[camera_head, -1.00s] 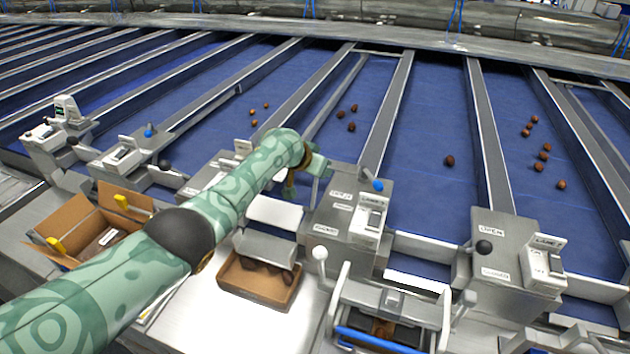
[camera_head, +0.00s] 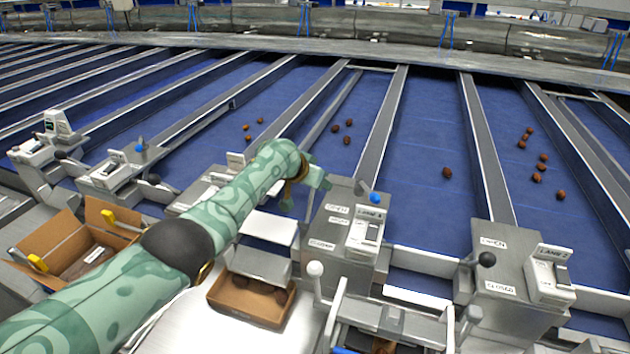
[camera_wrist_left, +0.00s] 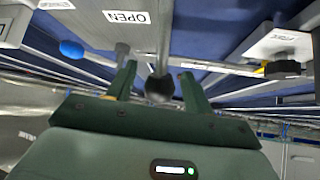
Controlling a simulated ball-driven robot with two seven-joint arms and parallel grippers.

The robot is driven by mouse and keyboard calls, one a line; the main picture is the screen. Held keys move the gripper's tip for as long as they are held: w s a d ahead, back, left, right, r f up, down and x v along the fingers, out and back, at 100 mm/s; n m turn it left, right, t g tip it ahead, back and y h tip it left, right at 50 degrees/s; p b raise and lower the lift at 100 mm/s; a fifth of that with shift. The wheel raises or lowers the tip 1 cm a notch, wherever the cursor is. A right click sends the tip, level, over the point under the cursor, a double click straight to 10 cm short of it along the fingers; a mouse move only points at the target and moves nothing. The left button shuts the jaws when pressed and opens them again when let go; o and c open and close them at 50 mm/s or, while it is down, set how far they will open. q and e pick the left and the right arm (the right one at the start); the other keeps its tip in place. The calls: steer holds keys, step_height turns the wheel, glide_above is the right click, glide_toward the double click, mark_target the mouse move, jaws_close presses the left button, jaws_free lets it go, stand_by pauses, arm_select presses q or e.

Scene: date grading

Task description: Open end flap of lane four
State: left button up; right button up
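My left gripper (camera_head: 304,188) is at the lane end, beside the upper left edge of a grey control box (camera_head: 340,228). The left wrist view shows the gripper (camera_wrist_left: 160,88) open. A dark ball knob (camera_wrist_left: 160,88) on a lever is between its two fingers; I cannot tell whether they touch it. An OPEN label (camera_wrist_left: 127,17) is on the box above the knob. A pale flap-like plate (camera_head: 270,228) is at the lane end below the gripper, partly hidden by my arm. My right gripper is not in view.
Several dates lie on the blue belts, including one date (camera_head: 447,172). A cardboard box (camera_head: 222,302) with dates is below the chute. Another cardboard box (camera_head: 40,232) is at left. A LANE 2 control box (camera_head: 505,285) with a black knob (camera_head: 486,259) is at right.

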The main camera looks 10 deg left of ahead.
arm_select(q)
steer(key=p+v, duration=0.9)
steer(key=v, duration=0.7)
steer(key=shift+a, duration=0.1)
